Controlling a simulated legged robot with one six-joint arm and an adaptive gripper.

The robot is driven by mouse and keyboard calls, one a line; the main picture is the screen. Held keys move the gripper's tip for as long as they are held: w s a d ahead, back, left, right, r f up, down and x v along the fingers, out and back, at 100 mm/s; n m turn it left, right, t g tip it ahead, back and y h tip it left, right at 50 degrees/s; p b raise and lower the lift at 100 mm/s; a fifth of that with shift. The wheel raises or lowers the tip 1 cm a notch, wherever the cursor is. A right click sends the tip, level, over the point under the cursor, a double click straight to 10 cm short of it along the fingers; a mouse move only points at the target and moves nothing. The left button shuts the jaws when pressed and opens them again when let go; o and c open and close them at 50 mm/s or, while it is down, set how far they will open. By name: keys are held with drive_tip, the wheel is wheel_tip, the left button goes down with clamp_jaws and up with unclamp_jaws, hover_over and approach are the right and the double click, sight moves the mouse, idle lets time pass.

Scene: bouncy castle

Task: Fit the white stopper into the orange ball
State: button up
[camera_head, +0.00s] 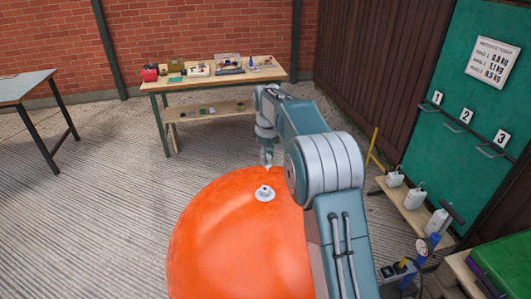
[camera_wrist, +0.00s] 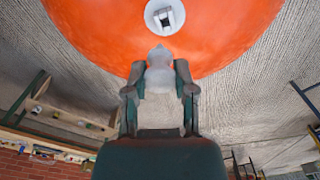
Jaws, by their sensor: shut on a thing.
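The large orange ball (camera_head: 235,245) fills the lower middle of the head view and the top of the wrist view (camera_wrist: 105,35). A round white valve (camera_head: 265,193) sits on top of it; in the wrist view the valve (camera_wrist: 151,18) shows a dark opening partly filled by a light piece. My gripper (camera_wrist: 160,72) is shut on the pale stopper (camera_wrist: 159,57), whose narrower tip points toward the valve. In the head view my gripper (camera_head: 267,158) hangs just beyond the valve. The stopper looks apart from the valve; its exact height above the ball is unclear.
A wooden workbench (camera_head: 217,78) with small items stands behind the ball. A grey-topped table (camera_head: 22,87) is at left. A low bench (camera_head: 412,205) with white containers and a blue pump (camera_head: 434,240) stand at right. Concrete floor left of the ball is clear.

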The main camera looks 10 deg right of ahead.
drive_tip(key=shift+a+f, duration=0.15)
drive_tip(key=shift+f, duration=1.4)
drive_tip(key=shift+a+f, duration=0.1)
drive_tip(key=shift+f, duration=1.45)
drive_tip(key=shift+a+f, duration=0.15)
drive_tip(key=shift+a, duration=0.2)
drive_tip(key=shift+s+d, duration=0.1)
drive_tip(key=shift+d, duration=0.1)
drive_tip(key=shift+f, duration=1.55)
drive_tip(key=o, duration=0.9)
drive_tip(key=shift+r, duration=0.1)
